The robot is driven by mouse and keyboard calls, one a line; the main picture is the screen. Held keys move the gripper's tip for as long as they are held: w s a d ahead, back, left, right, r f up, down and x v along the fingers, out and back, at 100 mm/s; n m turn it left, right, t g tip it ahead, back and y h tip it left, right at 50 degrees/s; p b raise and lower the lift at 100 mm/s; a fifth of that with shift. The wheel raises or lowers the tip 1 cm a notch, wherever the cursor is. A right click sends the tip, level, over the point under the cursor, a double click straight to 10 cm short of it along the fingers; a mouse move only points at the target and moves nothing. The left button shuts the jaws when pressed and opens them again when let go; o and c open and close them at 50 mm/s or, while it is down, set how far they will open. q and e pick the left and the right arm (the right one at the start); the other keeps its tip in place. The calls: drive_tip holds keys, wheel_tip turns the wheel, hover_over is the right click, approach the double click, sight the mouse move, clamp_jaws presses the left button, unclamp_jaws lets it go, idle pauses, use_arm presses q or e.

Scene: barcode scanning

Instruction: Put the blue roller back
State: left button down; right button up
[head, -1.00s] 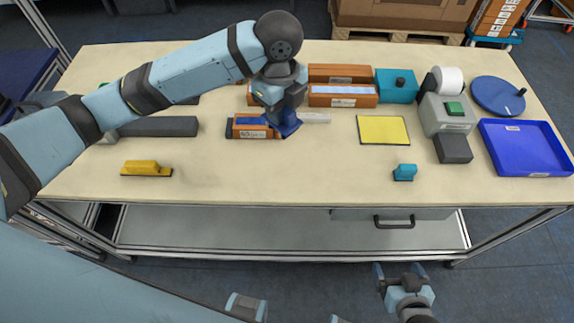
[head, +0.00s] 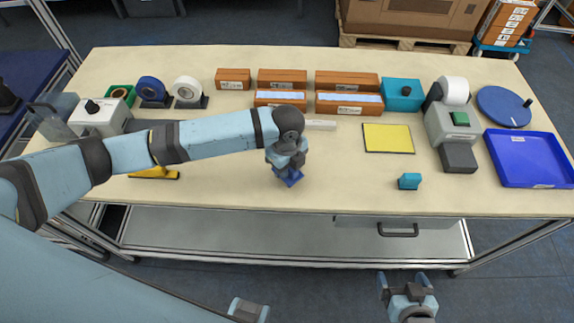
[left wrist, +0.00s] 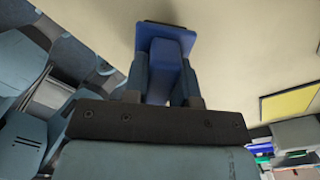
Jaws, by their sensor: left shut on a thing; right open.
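The blue roller (head: 289,177) is in my left gripper (head: 287,166), over the front middle of the table. In the left wrist view the blue roller (left wrist: 166,62) shows as a blue block with a flat blue plate at its far end. The fingers of my left gripper (left wrist: 166,80) are shut on the block from both sides. I cannot tell whether the plate touches the table. My right gripper (head: 404,280) is open and empty, low in front of the table.
Several orange boxes (head: 347,81) stand at the back middle. A yellow pad (head: 388,138), a teal block (head: 409,181) and a blue tray (head: 530,160) lie to the right. A yellow-handled tool (head: 153,174) lies left. The front middle tabletop is mostly clear. My left arm hides part of the table.

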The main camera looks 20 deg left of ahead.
use_arm(q)
drive_tip(key=shift+f, duration=0.4)
drive_tip(key=shift+f, duration=0.15)
